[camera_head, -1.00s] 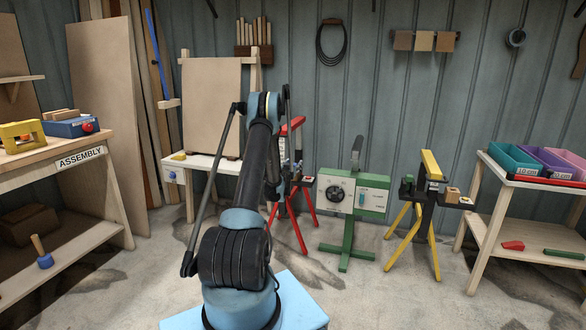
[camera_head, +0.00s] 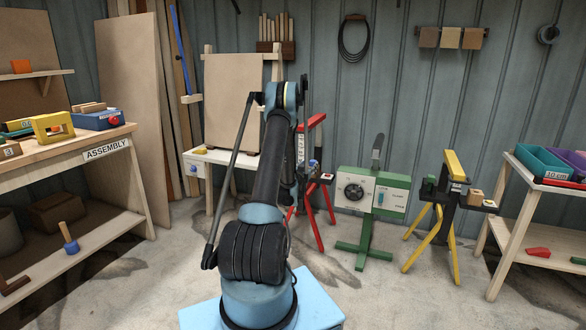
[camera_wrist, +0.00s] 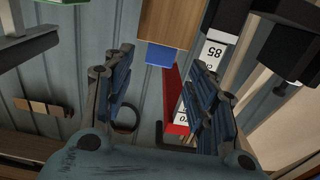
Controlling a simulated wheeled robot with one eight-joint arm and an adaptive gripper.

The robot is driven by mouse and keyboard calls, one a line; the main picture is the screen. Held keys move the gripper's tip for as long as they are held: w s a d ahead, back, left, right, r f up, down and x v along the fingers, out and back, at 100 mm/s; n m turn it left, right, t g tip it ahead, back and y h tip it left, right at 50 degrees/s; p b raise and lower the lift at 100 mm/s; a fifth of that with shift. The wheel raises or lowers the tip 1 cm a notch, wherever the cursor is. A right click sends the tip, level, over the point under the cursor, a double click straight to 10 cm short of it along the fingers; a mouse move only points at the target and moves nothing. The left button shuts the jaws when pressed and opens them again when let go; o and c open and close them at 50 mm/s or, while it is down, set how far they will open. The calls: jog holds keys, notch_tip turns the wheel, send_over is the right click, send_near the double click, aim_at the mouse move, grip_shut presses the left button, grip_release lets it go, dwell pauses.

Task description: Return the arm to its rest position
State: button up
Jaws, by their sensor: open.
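My arm stands upright in the middle of the head view, with its upper links folded forward and down behind the column. My gripper is mostly hidden behind the arm there. In the wrist view my gripper (camera_wrist: 163,92) shows two blue-padded fingers spread wide apart, with nothing between the pads that I can see gripped. A wooden block with a blue end (camera_wrist: 172,30) shows at the top of the wrist view, beyond the fingertips. A red stand (camera_head: 314,190) is just behind and right of my arm; a red part with white labels (camera_wrist: 176,105) shows between the fingers in the wrist view.
A green stand with a dial box (camera_head: 372,195) and a yellow-legged stand (camera_head: 445,215) are to the right. A shelf table with bins (camera_head: 520,195) is at far right. The assembly bench (camera_head: 70,165) is at left, and a small white table (camera_head: 215,165) stands behind.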

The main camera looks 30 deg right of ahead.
jog(key=s+a+r+g, duration=0.3)
jog(key=a+r, duration=0.7)
jog(key=r, duration=0.5)
jog(key=s+a+r+g+y, duration=0.1)
jog(key=s+a+r+y, duration=0.15)
jog(key=s+a, duration=0.3)
jog(key=s+a+r+y, duration=0.1)
jog(key=s+a+r, duration=0.25)
jog(key=a, duration=0.35)
jog(key=s+a+f+n+g+y, duration=0.2)
jog(key=s+a+f+n+y, duration=0.1)
jog(key=s+a, duration=0.8)
jog(key=s+a+f+n+g+y, duration=0.1)
jog(key=s+a+f+n+y, duration=0.2)
jog(key=s+a, duration=0.7)
jog(key=s+a+f+n+g+y, duration=0.2)
jog(key=s+a+f+n+y, duration=0.2)
jog(key=s+a, duration=0.7)
jog(key=s+f, duration=0.1)
jog(key=s, duration=0.6)
jog(key=shift+a+g, duration=0.3)
jog(key=shift+a, duration=0.05)
jog(key=shift+w, duration=0.1)
jog(key=c, duration=0.4)
jog(key=shift+d, duration=0.1)
jog(key=shift+c, duration=0.2)
